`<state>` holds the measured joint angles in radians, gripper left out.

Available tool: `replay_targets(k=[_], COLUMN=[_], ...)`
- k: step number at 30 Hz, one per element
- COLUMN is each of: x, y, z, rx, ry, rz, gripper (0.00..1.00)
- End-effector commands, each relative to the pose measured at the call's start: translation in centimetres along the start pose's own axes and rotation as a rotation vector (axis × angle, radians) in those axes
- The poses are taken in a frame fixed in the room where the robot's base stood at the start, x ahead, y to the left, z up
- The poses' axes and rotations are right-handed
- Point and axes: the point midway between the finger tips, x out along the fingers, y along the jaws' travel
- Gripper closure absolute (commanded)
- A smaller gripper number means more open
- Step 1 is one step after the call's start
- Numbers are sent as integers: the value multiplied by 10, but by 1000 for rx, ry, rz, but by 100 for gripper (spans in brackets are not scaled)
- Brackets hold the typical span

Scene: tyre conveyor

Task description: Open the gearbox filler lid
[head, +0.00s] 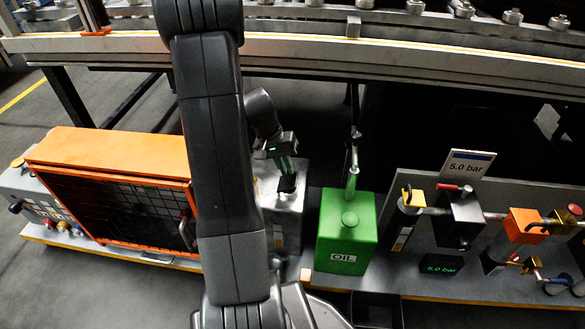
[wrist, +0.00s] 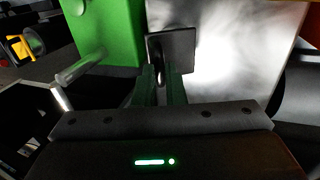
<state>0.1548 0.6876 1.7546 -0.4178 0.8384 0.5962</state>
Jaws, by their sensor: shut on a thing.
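The gearbox (head: 282,222) is a light grey metal box, partly hidden behind my arm in the head view; its pale surface also shows in the wrist view (wrist: 235,55). The filler lid (head: 287,184) is a small dark square plate at the top of the gearbox. It also shows in the wrist view (wrist: 175,42), just beyond my fingertips. My gripper (head: 285,166) points down at the lid from above, its green fingers shut on it. The fingers also show in the wrist view (wrist: 163,80) and cover part of the lid. I cannot tell whether the lid is lifted.
A green oil can (head: 345,235) with an upright spout stands close to the right of the gearbox. An orange-framed guard (head: 115,150) is on the left. A valve and gauge panel (head: 420,240) is on the right. The conveyor frame (head: 300,50) runs across the back.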

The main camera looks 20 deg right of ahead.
Motion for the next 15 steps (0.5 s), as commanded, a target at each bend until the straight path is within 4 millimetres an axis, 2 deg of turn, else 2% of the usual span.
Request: replay_targets(k=[3, 15], x=[-2, -10], y=[-11, -30], z=[0, 0], rx=[-6, -2], ry=[1, -2], rz=[105, 355], gripper=[100, 100])
